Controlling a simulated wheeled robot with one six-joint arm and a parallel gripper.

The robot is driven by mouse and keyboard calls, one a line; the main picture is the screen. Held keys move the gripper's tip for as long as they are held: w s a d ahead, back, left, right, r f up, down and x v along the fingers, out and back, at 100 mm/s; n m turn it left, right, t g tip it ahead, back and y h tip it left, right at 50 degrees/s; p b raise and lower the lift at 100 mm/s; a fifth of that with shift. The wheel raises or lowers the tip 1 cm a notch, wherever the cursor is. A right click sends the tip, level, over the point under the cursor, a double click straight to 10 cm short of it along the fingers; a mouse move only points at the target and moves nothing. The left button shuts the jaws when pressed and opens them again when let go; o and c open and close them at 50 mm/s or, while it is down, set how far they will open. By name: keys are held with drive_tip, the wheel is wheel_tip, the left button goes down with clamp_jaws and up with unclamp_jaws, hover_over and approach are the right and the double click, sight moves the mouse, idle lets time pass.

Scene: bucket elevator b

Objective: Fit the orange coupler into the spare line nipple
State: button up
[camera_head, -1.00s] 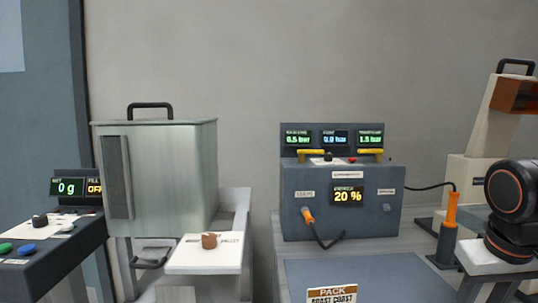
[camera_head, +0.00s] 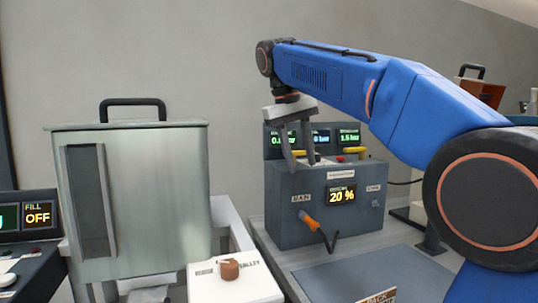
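The orange coupler (camera_head: 309,223) sits on the left port of the grey-blue control box (camera_head: 290,215), tilted, with a black hose (camera_head: 329,239) hanging from its lower end. The spare line nipple (camera_head: 375,203) is a small dark stub on the right of the same front face, under a small label; it looks bare. My gripper (camera_head: 301,165) points down at the top left of the box, above and behind the coupler in the picture.
The box carries three small displays, yellow handles (camera_head: 355,150) and a 20 % screen (camera_head: 341,194). A metal hopper (camera_head: 150,195) stands left, with a white panel and brown knob (camera_head: 229,269) before it.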

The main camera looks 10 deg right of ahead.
sight(308, 217)
drive_tip(key=x, duration=0.5)
drive_tip(key=a+x, duration=0.1)
drive_tip(key=x, duration=1)
drive_tip(key=shift+w+a+f, duration=0.2)
drive_tip(key=shift+w+f, duration=0.25)
drive_tip(key=shift+c, duration=0.6)
clamp_jaws()
